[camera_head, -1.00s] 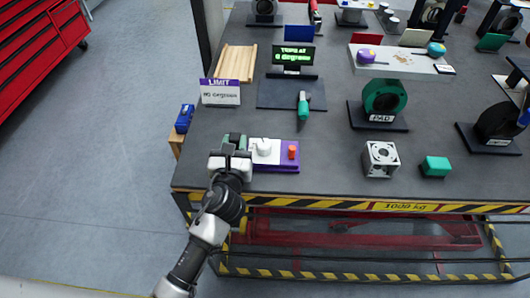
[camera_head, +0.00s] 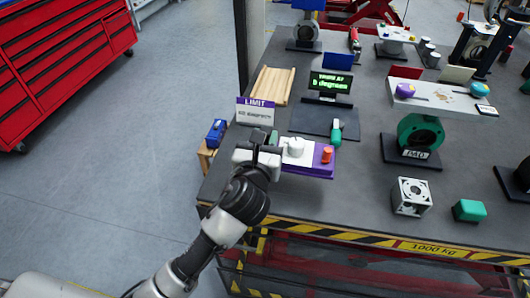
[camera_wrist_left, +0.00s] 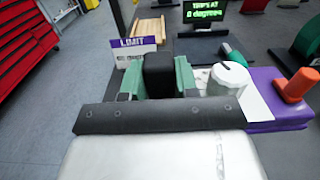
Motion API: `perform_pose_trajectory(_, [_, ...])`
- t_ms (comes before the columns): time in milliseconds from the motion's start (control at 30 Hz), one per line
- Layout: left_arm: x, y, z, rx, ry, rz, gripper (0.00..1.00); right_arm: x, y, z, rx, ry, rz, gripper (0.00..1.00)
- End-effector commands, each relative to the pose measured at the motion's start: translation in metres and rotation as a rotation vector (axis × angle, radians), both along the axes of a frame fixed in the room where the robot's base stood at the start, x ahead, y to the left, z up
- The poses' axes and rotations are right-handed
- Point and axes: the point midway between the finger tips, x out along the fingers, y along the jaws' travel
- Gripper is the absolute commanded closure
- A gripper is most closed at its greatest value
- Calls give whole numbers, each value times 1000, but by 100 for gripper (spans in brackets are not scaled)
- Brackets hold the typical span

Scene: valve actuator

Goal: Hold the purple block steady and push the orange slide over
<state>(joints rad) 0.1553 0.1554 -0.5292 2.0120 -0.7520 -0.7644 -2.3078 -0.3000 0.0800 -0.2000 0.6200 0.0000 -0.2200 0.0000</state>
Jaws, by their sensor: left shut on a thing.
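The purple block (camera_head: 318,166) lies near the table's left front corner in the head view, with a white plate and white knob (camera_head: 295,147) on top. The orange slide (camera_head: 327,155) stands up at its right end. My left gripper (camera_head: 264,139) is at the block's left end. In the left wrist view, its green-padded fingers (camera_wrist_left: 160,80) are shut on a black piece (camera_wrist_left: 159,74). Where this piece joins the purple block is hidden. The orange slide (camera_wrist_left: 297,85) is clear of the fingers at right. My right gripper is not in view.
The LIMIT sign (camera_head: 256,110) and a wooden rack (camera_head: 273,84) stand behind my gripper. A screen (camera_head: 331,82) and a green-handled tool (camera_head: 337,132) are behind the block. A white housing (camera_head: 411,196) and green block (camera_head: 469,210) are at right. Bare tabletop lies between.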

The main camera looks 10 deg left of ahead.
Motion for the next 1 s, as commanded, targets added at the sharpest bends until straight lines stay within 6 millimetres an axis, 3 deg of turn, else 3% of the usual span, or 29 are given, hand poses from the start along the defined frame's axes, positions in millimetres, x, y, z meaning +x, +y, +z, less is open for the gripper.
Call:
perform_pose_trajectory(67, [1, 0, -3, -1, 0, 3, 100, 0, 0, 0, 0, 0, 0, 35])
perform_pose_trajectory(367, [0, 0, -55, -2, 2, 0, 100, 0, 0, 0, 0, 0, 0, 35])
perform_pose_trajectory(1000, [0, 0, -78, -2, 0, -1, 100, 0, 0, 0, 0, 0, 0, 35])
